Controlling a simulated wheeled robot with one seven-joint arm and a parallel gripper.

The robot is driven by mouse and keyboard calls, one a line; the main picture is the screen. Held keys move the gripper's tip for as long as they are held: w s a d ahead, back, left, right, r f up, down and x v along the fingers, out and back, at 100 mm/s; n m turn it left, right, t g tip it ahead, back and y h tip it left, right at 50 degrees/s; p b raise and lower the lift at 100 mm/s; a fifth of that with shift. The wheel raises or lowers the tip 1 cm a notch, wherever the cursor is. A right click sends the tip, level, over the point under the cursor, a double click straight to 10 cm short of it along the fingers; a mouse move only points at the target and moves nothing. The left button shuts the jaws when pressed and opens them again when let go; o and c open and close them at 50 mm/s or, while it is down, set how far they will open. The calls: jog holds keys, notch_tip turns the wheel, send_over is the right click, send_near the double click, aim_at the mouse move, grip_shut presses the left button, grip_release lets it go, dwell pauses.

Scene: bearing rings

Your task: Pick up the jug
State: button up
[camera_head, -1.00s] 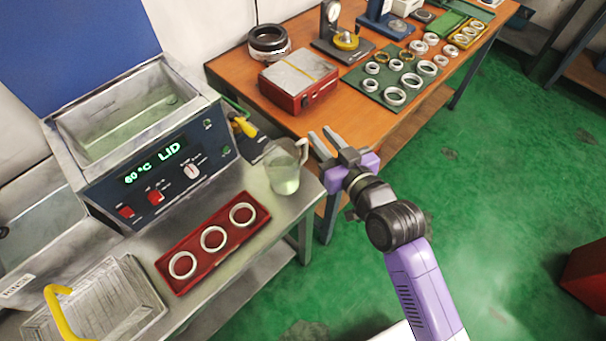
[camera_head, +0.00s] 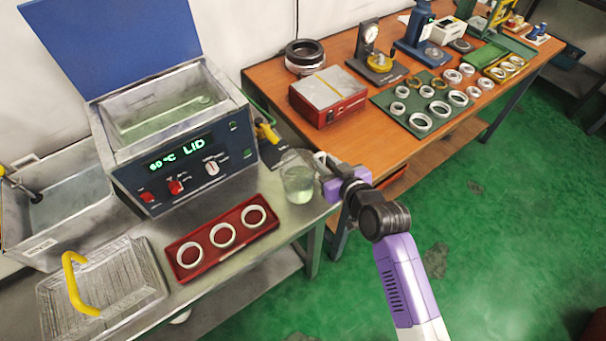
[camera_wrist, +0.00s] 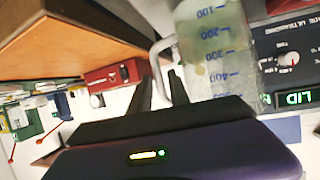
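The jug (camera_head: 298,182) is clear, with a little pale liquid inside. It stands upright on the steel bench near its right edge. In the wrist view the jug (camera_wrist: 216,52) shows blue measuring marks, and its pale handle (camera_wrist: 155,60) points toward my gripper. My gripper (camera_head: 326,168) is at the handle side of the jug, to its right in the head view. In the wrist view the two dark fingers of my gripper (camera_wrist: 161,88) are apart, with the handle between them. I cannot tell whether either finger touches the handle.
A red tray (camera_head: 197,268) with three rings lies in front of the jug. The heated bath (camera_head: 190,165) stands behind to the left, and a wire basket (camera_head: 120,280) sits front left. The wooden table (camera_head: 360,150) with a red box (camera_head: 328,95) is behind my gripper.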

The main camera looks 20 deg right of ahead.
jog(key=shift+w+f, duration=0.25)
jog(key=shift+w, duration=0.45)
jog(key=shift+a, duration=0.1)
jog(key=shift+c, duration=0.3)
grip_shut()
dwell(0.5)
